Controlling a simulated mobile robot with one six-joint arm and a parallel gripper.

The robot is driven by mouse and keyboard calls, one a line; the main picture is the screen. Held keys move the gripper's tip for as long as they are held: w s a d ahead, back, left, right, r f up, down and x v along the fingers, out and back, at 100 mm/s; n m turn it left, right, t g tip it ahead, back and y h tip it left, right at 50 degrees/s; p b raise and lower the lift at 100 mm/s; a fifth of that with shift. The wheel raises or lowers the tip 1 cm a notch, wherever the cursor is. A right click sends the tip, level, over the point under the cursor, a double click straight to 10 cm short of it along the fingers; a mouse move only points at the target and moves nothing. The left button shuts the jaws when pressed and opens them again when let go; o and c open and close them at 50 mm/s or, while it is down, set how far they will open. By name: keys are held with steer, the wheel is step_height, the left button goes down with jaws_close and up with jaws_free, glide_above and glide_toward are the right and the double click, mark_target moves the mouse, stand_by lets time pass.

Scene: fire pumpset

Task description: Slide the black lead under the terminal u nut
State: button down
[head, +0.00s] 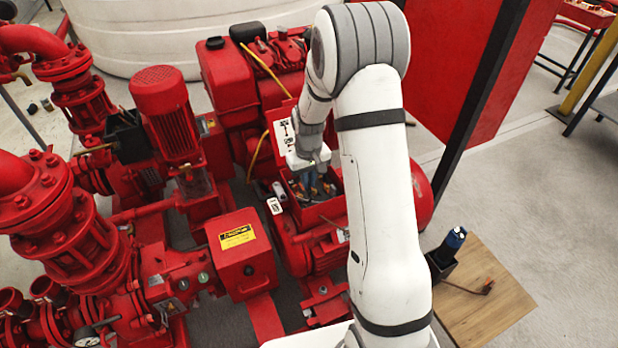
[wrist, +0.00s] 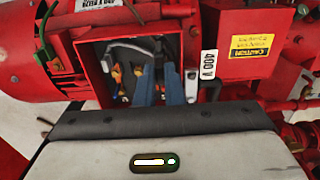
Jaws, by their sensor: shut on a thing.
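The open red terminal box (head: 312,219) is on the red motor, under my arm. In the wrist view its rim (wrist: 92,75) frames a dark inside with brass-coloured terminals (wrist: 117,75). My gripper (head: 318,188) points down into the box. In the wrist view its blue-grey fingers (wrist: 158,90) are inside, shut on a thin dark piece, the black lead (wrist: 158,55), between them. The fingers hide much of the terminals. I cannot tell which is the u nut or whether the lead touches it.
A "400 V" tag (wrist: 208,64) hangs beside the box's right wall, near a grey metal piece (wrist: 191,85). A red box with a yellow caution label (head: 238,237) stands left of the motor. A blue-topped tool (head: 455,238) stands on a wooden board (head: 490,300) at right.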

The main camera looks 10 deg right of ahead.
steer(key=shift+f+b, duration=2.8)
steer(key=shift+f, duration=1.6)
steer(key=shift+f, duration=0.15)
steer(key=shift+w+a, duration=0.2)
steer(key=shift+w, duration=1.05)
steer(key=c, duration=1.1)
jaws_free()
steer(key=shift+c, duration=0.2)
steer(key=shift+a, duration=0.1)
steer(key=shift+w+r+p, duration=0.1)
steer(key=shift+r+p, duration=0.8)
steer(key=shift+r, duration=0.5)
steer(key=shift+r+p, duration=1.9)
steer(key=shift+r, duration=1.2)
